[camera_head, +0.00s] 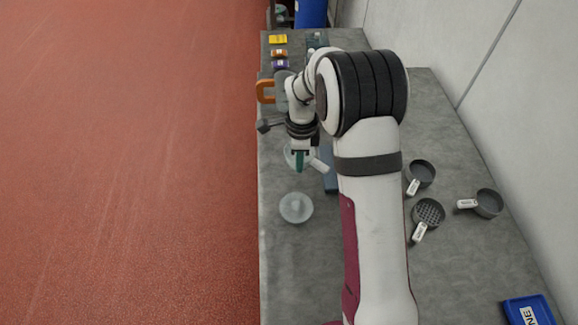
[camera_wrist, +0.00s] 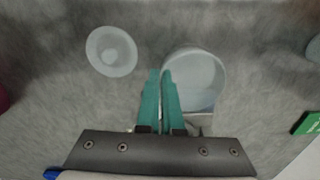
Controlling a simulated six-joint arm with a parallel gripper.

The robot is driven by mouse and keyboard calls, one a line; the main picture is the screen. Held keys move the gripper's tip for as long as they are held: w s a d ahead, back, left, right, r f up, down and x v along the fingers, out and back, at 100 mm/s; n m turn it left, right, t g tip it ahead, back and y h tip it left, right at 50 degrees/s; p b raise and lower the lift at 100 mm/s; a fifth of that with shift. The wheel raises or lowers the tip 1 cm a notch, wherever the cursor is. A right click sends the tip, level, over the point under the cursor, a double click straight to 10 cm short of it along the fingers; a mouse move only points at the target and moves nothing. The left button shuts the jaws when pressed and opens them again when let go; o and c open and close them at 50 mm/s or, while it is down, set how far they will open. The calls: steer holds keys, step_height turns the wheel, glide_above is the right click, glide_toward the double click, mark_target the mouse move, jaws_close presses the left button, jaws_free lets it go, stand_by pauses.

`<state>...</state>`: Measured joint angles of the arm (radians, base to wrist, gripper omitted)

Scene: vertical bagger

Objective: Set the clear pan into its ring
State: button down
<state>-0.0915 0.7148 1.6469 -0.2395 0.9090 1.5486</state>
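The clear pan (camera_wrist: 200,75) is a translucent round cup with a pale handle (camera_wrist: 200,120), partly hidden by my gripper in the wrist view. In the head view the pan (camera_head: 289,154) shows beside the fingers. My gripper (camera_wrist: 161,74) has two teal fingers almost together at the pan's left rim, apparently pinching its wall. Its fingertips also show in the head view (camera_head: 300,165). A second round translucent piece (camera_head: 296,207) with a smaller inner circle lies on the grey table; it also shows left of my fingers in the wrist view (camera_wrist: 111,51). I cannot tell whether it is the ring.
Dark grey pans (camera_head: 428,212) with white-tagged handles lie right of my arm. A blue sign (camera_head: 528,312) is at the near right. Yellow (camera_head: 278,39) and orange (camera_head: 266,92) items stand toward the far left edge. The table's near left is clear.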

steer(key=s+d+r, duration=0.1)
steer(key=d+r, duration=0.2)
steer(key=d, duration=0.5)
steer(key=d+r, duration=0.3)
steer(key=d, duration=0.5)
steer(key=shift+s+a+f, duration=0.1)
steer(key=shift+f, duration=1.5)
steer(key=shift+a+f, duration=0.1)
steer(key=shift+f, duration=1.5)
steer(key=shift+f, duration=0.1)
steer(key=shift+f, duration=0.2)
steer(key=shift+f, duration=0.5)
steer(key=c, duration=1)
jaws_free()
steer(key=shift+o, duration=0.2)
